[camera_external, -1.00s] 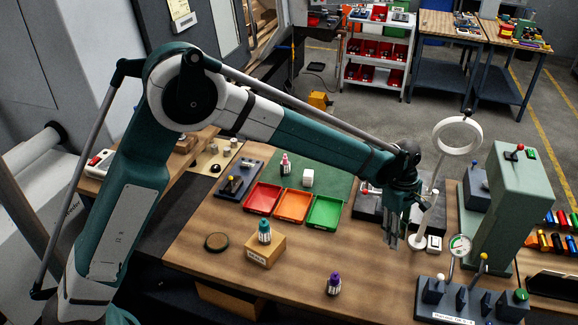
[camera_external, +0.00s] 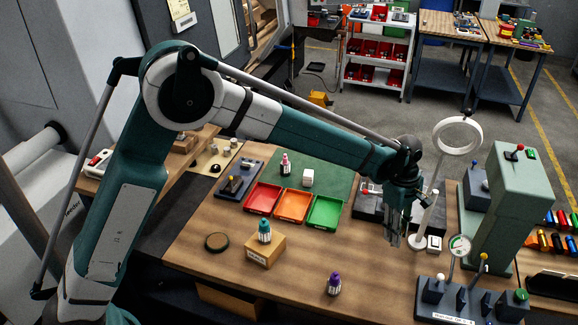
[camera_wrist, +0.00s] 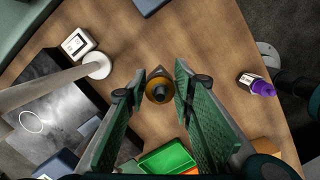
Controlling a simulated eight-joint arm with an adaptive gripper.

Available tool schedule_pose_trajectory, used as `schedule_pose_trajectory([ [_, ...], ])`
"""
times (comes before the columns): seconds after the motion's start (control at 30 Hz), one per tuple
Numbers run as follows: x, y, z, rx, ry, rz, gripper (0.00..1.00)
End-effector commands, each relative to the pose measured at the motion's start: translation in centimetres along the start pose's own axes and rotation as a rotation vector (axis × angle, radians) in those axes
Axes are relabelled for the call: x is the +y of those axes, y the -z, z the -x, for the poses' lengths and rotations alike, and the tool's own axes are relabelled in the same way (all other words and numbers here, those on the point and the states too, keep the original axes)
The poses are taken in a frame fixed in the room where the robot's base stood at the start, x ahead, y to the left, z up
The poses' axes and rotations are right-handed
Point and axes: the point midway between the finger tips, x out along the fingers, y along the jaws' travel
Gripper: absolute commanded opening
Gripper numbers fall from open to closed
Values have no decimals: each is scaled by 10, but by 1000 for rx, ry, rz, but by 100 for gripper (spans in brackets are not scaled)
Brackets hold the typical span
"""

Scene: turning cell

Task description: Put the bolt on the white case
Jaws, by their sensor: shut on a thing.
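My gripper (camera_external: 393,236) hangs low over the right part of the wooden table, fingers pointing down. In the wrist view my gripper (camera_wrist: 159,90) is shut on the bolt (camera_wrist: 159,86), which shows a brass-brown head with a dark centre between the green finger pads. In the external view the bolt cannot be made out. A small white case with a dark face (camera_external: 434,243) lies on the table just right of my gripper; it also shows at upper left in the wrist view (camera_wrist: 78,43). A white block (camera_external: 308,178) stands on the green mat farther back.
A white ring-light stand (camera_external: 424,225) rises close beside my gripper. Red, orange and green trays (camera_external: 325,212) lie to the left. The table's front middle is mostly clear.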

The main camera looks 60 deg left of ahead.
Motion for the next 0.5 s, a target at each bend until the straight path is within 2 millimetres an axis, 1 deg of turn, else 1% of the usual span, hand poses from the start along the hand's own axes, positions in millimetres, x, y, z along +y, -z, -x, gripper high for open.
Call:
schedule_pose_trajectory([
  [0.17, -1, -5, 31, 0, 0, 0, 6],
  [0.4, -1, -12, 82, 0, 0, 0, 6],
  [0.5, -1, -15, 101, 0, 0, 0, 6],
])
